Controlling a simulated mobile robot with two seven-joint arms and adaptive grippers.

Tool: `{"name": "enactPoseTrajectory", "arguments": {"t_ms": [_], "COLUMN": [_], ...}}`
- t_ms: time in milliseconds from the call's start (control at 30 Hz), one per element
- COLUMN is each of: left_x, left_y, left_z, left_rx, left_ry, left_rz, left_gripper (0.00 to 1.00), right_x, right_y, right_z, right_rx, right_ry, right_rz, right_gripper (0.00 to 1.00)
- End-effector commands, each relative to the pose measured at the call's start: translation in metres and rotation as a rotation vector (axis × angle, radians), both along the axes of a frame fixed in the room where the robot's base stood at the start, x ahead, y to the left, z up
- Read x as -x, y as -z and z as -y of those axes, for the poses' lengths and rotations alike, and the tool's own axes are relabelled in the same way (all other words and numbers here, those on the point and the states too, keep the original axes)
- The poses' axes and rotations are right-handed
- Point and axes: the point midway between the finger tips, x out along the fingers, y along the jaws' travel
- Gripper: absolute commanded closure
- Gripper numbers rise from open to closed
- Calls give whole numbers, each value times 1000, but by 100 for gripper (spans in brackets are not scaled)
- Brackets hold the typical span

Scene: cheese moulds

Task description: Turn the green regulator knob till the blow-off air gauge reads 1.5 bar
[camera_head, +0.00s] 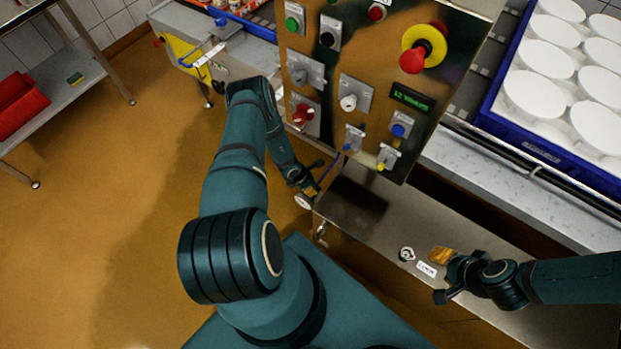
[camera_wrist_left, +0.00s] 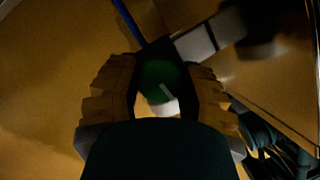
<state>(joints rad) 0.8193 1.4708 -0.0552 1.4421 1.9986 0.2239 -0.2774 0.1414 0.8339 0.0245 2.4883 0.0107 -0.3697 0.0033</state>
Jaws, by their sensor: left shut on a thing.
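The green regulator knob (camera_wrist_left: 158,80) sits between the two ridged tan fingers of my left gripper (camera_wrist_left: 165,92) in the left wrist view. A pale mark shows on the knob face. The left gripper is shut on it. In the head view the left gripper (camera_head: 310,189) is at the left end of the steel bench, and the knob is hidden there. A small white round face (camera_head: 303,201), possibly the air gauge, shows just below the gripper; its reading is too small to make out. My right gripper (camera_head: 439,276) hangs over the bench, apart from the knob.
The control panel (camera_head: 357,62) with switches, a red mushroom button (camera_head: 413,60) and a green display (camera_head: 412,98) stands behind. A blue crate (camera_head: 507,131) of white moulds is at the right. A small ring-shaped item (camera_head: 407,254) lies near the right gripper.

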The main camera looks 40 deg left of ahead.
Motion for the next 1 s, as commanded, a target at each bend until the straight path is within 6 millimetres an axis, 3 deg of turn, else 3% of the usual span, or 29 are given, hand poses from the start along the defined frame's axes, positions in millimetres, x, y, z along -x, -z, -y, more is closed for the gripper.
{"name": "enactPoseTrajectory", "arguments": {"t_ms": [33, 300, 633, 1000], "left_x": [0, -1, -2, -1], "left_y": [-6, -3, 0, 1], "left_z": [5, 4, 4, 3], "left_rx": [5, 6, 6, 7], "left_ry": [-24, -193, -360, -418], "left_rz": [0, 1, 3, 2], "left_gripper": [97, 97, 97, 97], "right_x": [0, 2, 1, 1], "right_y": [-17, -48, -59, -61], "right_z": [1, 2, 2, 2], "right_rx": [-2, -8, -8, -9], "right_ry": [0, -1, -5, -5], "right_rz": [0, -1, -1, -1], "right_gripper": [53, 53, 53, 53]}}
